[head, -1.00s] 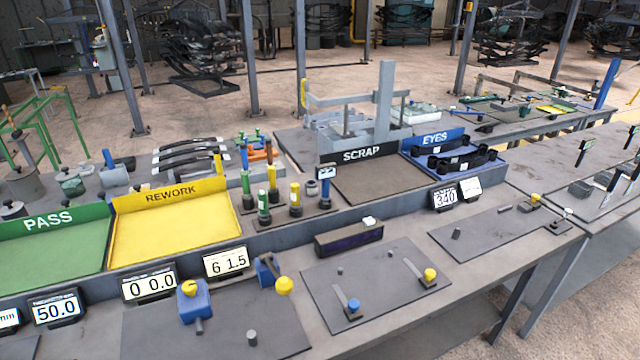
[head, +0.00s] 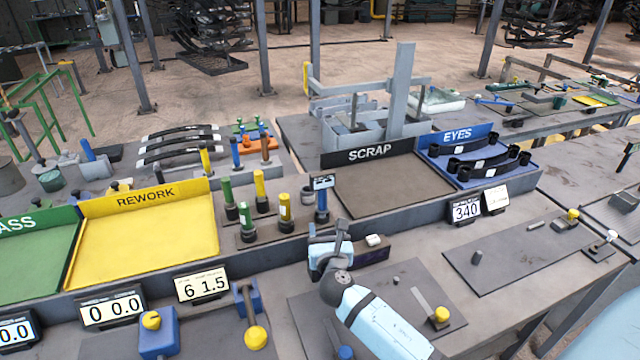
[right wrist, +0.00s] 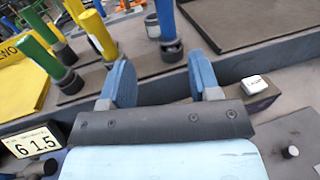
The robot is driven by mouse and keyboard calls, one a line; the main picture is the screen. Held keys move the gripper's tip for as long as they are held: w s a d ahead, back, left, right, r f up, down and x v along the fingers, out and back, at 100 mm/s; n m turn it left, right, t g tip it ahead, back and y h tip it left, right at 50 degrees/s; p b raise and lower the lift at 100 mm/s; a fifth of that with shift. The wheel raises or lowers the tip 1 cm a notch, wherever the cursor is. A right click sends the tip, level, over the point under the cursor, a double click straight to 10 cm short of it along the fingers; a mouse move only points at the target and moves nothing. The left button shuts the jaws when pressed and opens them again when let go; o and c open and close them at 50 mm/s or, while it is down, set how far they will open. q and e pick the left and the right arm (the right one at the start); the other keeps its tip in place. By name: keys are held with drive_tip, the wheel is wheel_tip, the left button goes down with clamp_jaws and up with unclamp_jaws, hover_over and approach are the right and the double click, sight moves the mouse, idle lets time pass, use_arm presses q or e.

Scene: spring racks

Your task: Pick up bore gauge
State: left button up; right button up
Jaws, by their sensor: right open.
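The bore gauge looks to be the upright blue-handled tool (head: 321,205) with a small display head, at the right end of the group of gauges; I judge this by its display. In the right wrist view its blue handle and dark foot (right wrist: 167,28) stand ahead of the fingers, the top cut off. My right gripper (head: 327,234) is open and empty, on the near side of the gauge and apart from it. Its two blue fingers (right wrist: 162,82) show in the right wrist view. My left gripper is not in view.
Green and yellow handled gauges (head: 259,190) stand close to the left. The scrap tray (head: 390,190) lies to the right and the yellow rework tray (head: 145,240) to the left. A dark box (head: 372,252) with a white item sits beside the gripper. Display readouts (head: 202,285) line the front.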

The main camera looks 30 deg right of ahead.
sight(323, 197)
drive_tip(key=x, duration=0.7)
drive_tip(key=shift+w+d+r+p, duration=0.2)
drive_tip(key=shift+w+d+p, duration=0.1)
drive_tip(key=shift+p, duration=0.1)
drive_tip(key=shift+w+d+r, duration=0.15)
drive_tip(key=shift+w+d, duration=0.15)
drive_tip(key=shift+w, duration=0.1)
drive_tip(key=x, duration=0.1)
drive_tip(key=p+x, duration=0.1)
drive_tip(key=x, duration=0.1)
drive_tip(key=shift+w+d+r, duration=0.2)
drive_tip(key=shift+d, duration=0.2)
drive_tip(key=shift+w+d+f, duration=0.1)
drive_tip(key=shift+w+d, duration=0.1)
drive_tip(key=shift+w, duration=0.15)
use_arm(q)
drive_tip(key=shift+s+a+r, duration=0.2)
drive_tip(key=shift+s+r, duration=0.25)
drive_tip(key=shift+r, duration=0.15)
use_arm(e)
drive_tip(key=shift+c, duration=0.2)
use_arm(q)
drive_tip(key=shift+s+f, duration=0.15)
use_arm(e)
drive_tip(key=c, duration=0.9)
